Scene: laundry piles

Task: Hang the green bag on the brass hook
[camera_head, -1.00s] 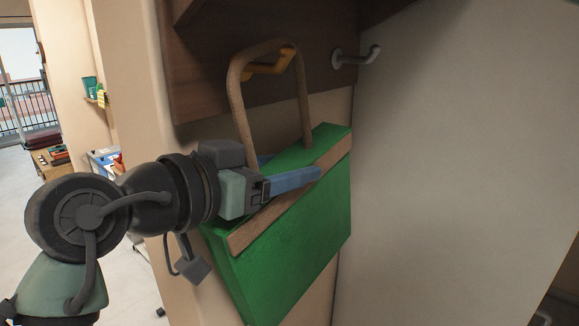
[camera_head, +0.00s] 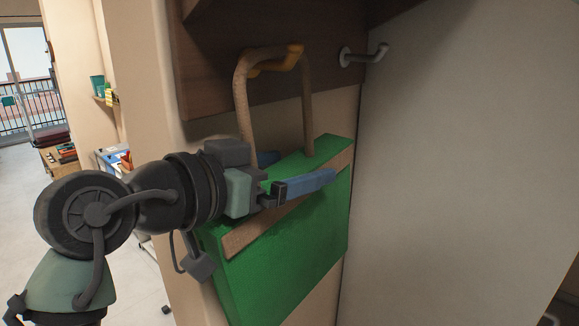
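The green bag (camera_head: 285,255) hangs against the wall below a dark wood board, its brown strip along the upper front edge. Its tan loop handle (camera_head: 241,105) rises from the top, and the top of the loop lies at the brass hook (camera_head: 275,66), apparently resting on it. My gripper (camera_head: 292,172) is at the bag's upper left. One blue finger is in front of the bag's face and the other is behind the near handle leg. The fingers are spread, with a gap beside the front finger; the rear finger is partly hidden.
A silver hook (camera_head: 363,54) is on the same wood board (camera_head: 215,75) to the right. A plain wall (camera_head: 460,150) fills the right side. A wall edge stands behind my arm, with open floor and a shelf (camera_head: 106,99) to the left.

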